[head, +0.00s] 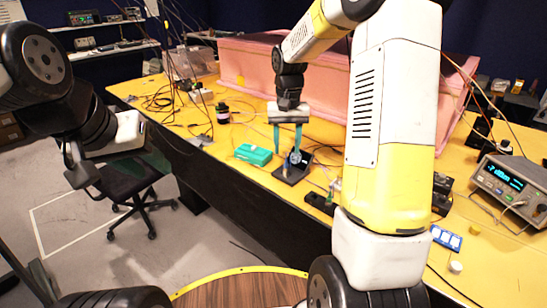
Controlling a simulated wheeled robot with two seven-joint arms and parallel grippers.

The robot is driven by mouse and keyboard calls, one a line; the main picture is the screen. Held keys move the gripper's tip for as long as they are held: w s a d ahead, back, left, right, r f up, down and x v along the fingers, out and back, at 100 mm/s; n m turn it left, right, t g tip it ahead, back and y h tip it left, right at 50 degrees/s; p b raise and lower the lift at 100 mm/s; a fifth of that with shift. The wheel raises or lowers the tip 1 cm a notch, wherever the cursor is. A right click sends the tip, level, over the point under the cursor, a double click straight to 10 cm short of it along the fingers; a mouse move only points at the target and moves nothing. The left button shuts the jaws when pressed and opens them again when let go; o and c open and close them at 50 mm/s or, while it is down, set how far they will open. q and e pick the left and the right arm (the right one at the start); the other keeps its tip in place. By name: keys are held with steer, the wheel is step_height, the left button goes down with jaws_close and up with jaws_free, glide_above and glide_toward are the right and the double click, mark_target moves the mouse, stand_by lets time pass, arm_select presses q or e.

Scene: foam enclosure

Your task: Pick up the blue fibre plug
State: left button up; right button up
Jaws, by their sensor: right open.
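A small blue piece, which looks like the blue fibre plug (286,166), stands upright at a small black mount (290,177) on the yellow table. It is too small to make out in detail. My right gripper (286,154) hangs over the mount with its two teal fingers pointing down. The fingers are apart, with the tips close above the blue piece; I cannot tell whether they touch anything. My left gripper (110,145) is at the left, off the table above the floor, and its fingers do not show clearly.
A green box (253,154) lies left of the mount, with a dark bottle (222,113) behind it. A pink foam enclosure (300,75) runs along the back. A meter (510,186) and a blue block (446,238) are at the right. Loose cables cross the table.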

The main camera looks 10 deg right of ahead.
mark_target(286, 166)
step_height(286, 166, down, 6)
steer(key=shift+w+r, duration=0.1)
steer(key=shift+w, duration=0.05)
jaws_close()
